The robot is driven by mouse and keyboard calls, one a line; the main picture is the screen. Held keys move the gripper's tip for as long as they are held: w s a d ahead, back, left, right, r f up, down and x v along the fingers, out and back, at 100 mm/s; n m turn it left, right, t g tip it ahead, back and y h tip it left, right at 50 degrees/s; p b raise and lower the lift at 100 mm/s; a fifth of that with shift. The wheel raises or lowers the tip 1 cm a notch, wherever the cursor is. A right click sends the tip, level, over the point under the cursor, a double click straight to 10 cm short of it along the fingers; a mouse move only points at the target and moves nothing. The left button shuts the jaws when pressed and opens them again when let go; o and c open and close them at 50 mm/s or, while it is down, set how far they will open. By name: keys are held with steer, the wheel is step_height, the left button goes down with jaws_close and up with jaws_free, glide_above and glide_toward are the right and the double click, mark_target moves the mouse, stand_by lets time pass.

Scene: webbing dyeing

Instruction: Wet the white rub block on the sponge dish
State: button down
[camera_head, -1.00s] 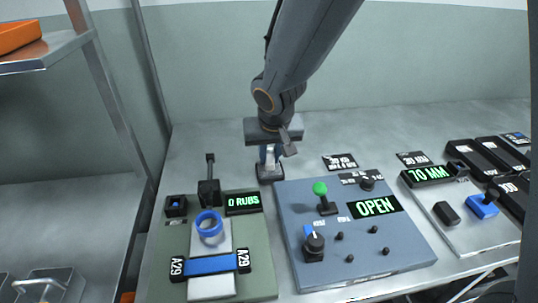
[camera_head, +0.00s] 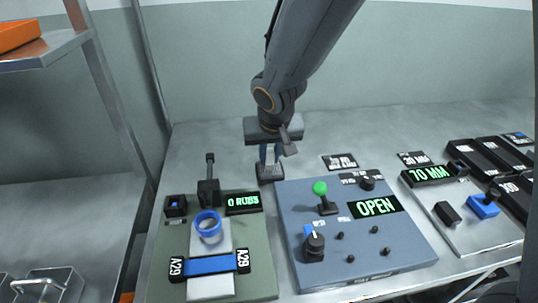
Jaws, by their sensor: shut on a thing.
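My gripper (camera_head: 270,155) points down at the back of the bench, behind the gap between the green board and the blue-grey panel. It is shut on the white rub block (camera_head: 271,159), which shows only as a small pale patch between the fingers. The sponge dish (camera_head: 270,176), small and dark, is directly below the gripper. The block appears to be at or in the dish; contact with the sponge is too small to tell. The sponge itself is hidden.
The green board (camera_head: 257,282) holds a blue ring (camera_head: 208,224), a blue strap (camera_head: 210,265) and a "0 RUBS" display (camera_head: 243,203). The blue-grey panel (camera_head: 385,258) carries a green-knobbed lever (camera_head: 322,194) and an "OPEN" display (camera_head: 376,207). Black trays (camera_head: 480,160) stand at right.

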mark_target(269, 150)
stand_by(0.4)
steer(key=shift+r+p, duration=3.25)
steer(key=shift+r, duration=0.2)
